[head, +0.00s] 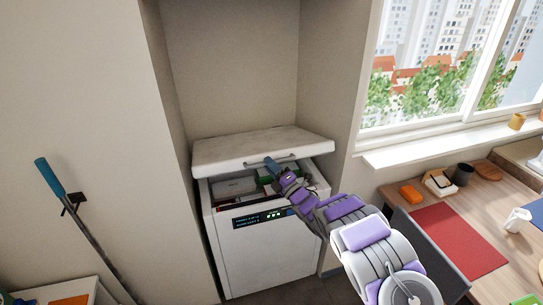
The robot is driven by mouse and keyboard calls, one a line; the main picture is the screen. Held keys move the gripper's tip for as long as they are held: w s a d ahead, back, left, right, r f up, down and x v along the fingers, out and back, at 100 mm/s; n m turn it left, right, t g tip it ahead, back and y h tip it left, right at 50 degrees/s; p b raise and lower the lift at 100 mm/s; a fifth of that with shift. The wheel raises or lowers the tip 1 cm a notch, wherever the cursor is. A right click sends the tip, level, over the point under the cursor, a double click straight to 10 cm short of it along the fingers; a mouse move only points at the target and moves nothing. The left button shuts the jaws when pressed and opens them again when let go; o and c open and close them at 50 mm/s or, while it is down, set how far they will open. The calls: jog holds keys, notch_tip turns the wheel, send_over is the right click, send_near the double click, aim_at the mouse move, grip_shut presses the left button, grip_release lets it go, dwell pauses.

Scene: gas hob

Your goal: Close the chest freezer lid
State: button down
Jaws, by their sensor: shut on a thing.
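The white chest freezer (262,258) stands in a wall recess. Its lid (240,147) is partly open: the front edge is raised above the body and leaves a gap. Boxes and packages (235,187) show inside through the gap. A bar handle (289,157) runs along the lid's front edge. My gripper (273,164) is shut on this handle near its middle, with my arm reaching in from the lower right. My gripper and arm hide part of the handle and the right part of the freezer opening.
A wooden desk (509,241) with a red mat (458,241), an orange item (411,194) and a dark cup (462,174) is at the right under a window. A blue-handled pole (50,178) leans at the left. A white shelf (62,289) stands lower left.

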jog(key=shift+n+t+y, duration=0.4)
jog(key=shift+n+y, duration=0.3)
jog(key=shift+y, duration=0.2)
jog(key=shift+s+d+f, duration=0.1)
jog(key=shift+s+f, duration=0.2)
jog(key=shift+f, duration=2.5)
jog(key=shift+s+f, duration=0.25)
jog(key=shift+f, duration=2.55)
jog(key=shift+s+d+f, duration=0.1)
jog(key=shift+s+f, duration=0.2)
jog(key=shift+f, duration=2.5)
jog(key=shift+a, duration=0.1)
